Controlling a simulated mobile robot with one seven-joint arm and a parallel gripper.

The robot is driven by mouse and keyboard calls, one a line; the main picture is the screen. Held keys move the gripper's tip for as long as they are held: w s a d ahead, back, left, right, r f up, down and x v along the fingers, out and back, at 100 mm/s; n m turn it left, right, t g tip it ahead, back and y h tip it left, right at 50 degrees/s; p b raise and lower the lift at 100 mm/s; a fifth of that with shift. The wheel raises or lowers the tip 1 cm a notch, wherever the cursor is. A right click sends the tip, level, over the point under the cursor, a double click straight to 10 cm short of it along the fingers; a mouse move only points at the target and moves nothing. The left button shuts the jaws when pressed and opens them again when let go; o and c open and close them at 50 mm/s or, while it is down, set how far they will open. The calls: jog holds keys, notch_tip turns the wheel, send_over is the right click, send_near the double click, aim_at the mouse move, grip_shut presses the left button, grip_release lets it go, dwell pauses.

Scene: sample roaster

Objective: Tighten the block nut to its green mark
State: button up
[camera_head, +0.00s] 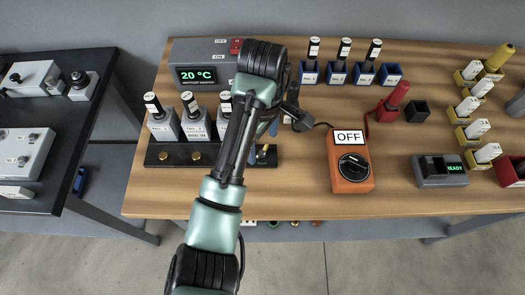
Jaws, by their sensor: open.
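A black block (230,160) lies along the table's left front, with grey bottles (195,126) standing behind its front edge. Small brass round parts sit on its front, at the left (163,155), in the middle (195,155) and near its right end (262,150). I cannot tell for sure which is the block nut, and no green mark can be made out. My gripper (266,127) points down above the block's right end, close to the brass part there. It is open; my own arm hides much of it and part of the block. Contact cannot be seen.
A temperature box (203,76) reading 20 °C stands behind. An orange meter (351,170) marked OFF, a red-handled tool (393,101) and a READY device (440,171) are to the right. Blue holders (337,77) line the back. Wooden table between block and meter is clear.

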aim_at(262, 152)
jog(key=shift+f, duration=1.35)
jog(key=c, duration=1.4)
jog(key=shift+p, duration=0.35)
jog(key=shift+r+p, duration=0.1)
jog(key=shift+p, duration=0.3)
